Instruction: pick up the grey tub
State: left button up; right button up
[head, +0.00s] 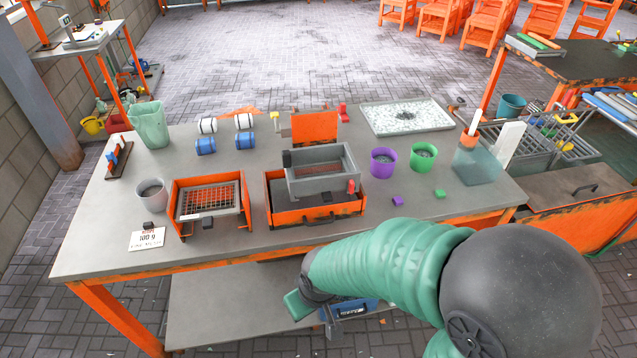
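The grey tub (152,194) stands upright near the left front part of the table, behind a white card marked "100 g" (147,239). It looks open at the top, with grey material inside. My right arm, in a green sleeve, comes in from the lower right. My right gripper (312,306) hangs in front of the table's front edge, low and well to the right of the grey tub. It is small and partly turned away, so its opening is unclear. My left gripper is not in view.
An orange-framed mesh tray (208,206) stands just right of the tub. A grey box (322,178) sits over an orange tray (315,212). Purple (383,162) and green (423,157) tubs stand further right. A pale green jug (150,125) is behind.

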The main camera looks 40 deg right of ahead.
aim_at(153, 192)
jog(key=i+j, duration=0.35)
jog(key=j, duration=0.15)
jog(key=i+j, duration=0.35)
jog(key=j, duration=0.15)
jog(key=j+z, duration=0.1)
jog(key=z, duration=0.35)
jog(key=i+j+z, duration=0.15)
jog(key=z, duration=0.3)
jog(key=j+z, duration=0.15)
jog(key=z, duration=0.3)
jog(key=j+z, duration=0.15)
jog(key=z, duration=0.3)
